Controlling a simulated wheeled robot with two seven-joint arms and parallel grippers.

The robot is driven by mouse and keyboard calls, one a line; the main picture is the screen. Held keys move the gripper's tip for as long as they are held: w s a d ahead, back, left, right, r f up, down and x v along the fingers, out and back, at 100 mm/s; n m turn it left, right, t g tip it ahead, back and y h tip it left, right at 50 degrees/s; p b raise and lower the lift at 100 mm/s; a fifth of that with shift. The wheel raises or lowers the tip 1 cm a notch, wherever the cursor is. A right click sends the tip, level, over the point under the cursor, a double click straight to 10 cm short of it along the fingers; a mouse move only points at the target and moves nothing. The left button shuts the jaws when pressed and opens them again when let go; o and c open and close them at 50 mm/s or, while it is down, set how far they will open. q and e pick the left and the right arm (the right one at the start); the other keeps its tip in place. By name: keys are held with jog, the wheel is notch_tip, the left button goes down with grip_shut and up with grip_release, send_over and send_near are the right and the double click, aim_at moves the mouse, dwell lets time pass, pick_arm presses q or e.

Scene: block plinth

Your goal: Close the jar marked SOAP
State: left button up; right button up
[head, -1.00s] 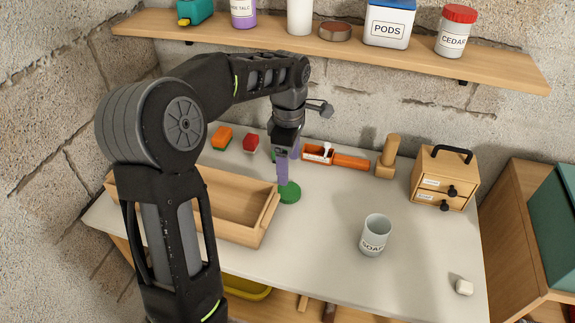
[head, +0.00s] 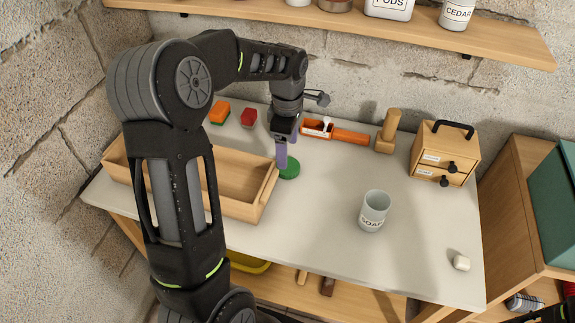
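The jar marked SOAP (head: 374,212) stands upright and open-topped on the white worktop, right of centre. It is a pale grey-blue cup shape with dark lettering. My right gripper is out of view; only a dark part of mine shows at the bottom right corner.
A wooden tray (head: 236,207) lies left of the lid. Behind stand an orange tool (head: 350,136), a wooden stamp-like piece (head: 387,132) and a small drawer box (head: 443,155). A white block (head: 461,263) lies front right. The worktop around the jar is clear.

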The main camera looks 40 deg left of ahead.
pick_arm(q)
jog(key=shift+f, duration=0.55)
jog(key=shift+w+f+p, duration=0.1)
jog(key=shift+f+p, duration=0.4)
jog(key=shift+f, duration=2.1)
jog(key=shift+c, duration=0.4)
jog(key=c, duration=1)
jog(key=shift+r, duration=0.15)
notch_tip(320, 180, up, 18)
jog(key=shift+f+b, duration=0.1)
jog(key=shift+b, duration=0.2)
